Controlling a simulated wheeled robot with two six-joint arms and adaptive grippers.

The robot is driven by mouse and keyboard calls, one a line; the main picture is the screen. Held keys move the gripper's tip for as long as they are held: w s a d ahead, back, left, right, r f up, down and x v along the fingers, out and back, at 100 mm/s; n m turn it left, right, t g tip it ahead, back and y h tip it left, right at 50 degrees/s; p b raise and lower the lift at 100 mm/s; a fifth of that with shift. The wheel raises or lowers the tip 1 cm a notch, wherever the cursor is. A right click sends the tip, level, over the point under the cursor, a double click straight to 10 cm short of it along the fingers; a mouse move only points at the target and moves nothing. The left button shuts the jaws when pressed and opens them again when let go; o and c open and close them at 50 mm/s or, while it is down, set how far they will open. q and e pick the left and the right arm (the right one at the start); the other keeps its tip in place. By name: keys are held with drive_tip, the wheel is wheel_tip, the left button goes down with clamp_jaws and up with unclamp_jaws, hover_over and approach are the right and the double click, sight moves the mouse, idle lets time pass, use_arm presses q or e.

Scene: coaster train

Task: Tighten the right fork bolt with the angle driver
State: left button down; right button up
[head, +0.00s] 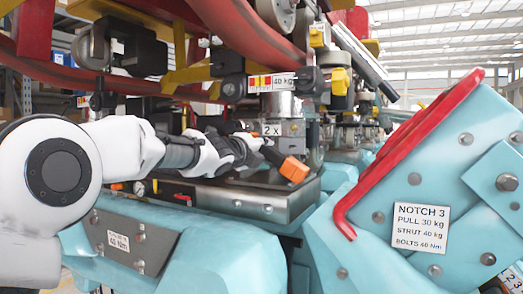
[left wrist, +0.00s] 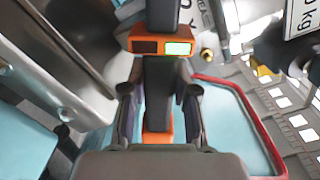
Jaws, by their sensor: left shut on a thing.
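The angle driver is a dark tool with orange parts. Its orange end (head: 294,170) sticks out to the right of my left gripper (head: 247,150) in the head view. In the left wrist view the driver (left wrist: 160,75) runs up the middle between the two fingers of my left gripper (left wrist: 160,108), which is shut on it. An orange band on it carries a display lit green on its right half. The driver's working tip is out of the wrist view at the top. I cannot make out the right fork bolt or whether the driver touches it. My right gripper is not in view.
A metal block marked "2 X" (head: 291,128) stands close behind the driver, above a grey metal tray (head: 245,200). Red rails and hanging parts crowd overhead.

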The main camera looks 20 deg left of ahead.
use_arm(q)
drive_tip(key=shift+r, duration=0.15)
drive_tip(key=shift+w+d+p, duration=0.1)
drive_tip(key=shift+w+p, duration=0.2)
drive_tip(key=shift+w, duration=0.45)
drive_tip(key=shift+w+d+p, duration=0.1)
drive_tip(key=shift+w+p, duration=0.2)
drive_tip(key=shift+w, duration=0.2)
drive_tip(key=shift+s, duration=0.2)
drive_tip(key=shift+w+p, duration=0.6)
drive_tip(key=shift+w, duration=0.3)
idle(1.3)
idle(2.1)
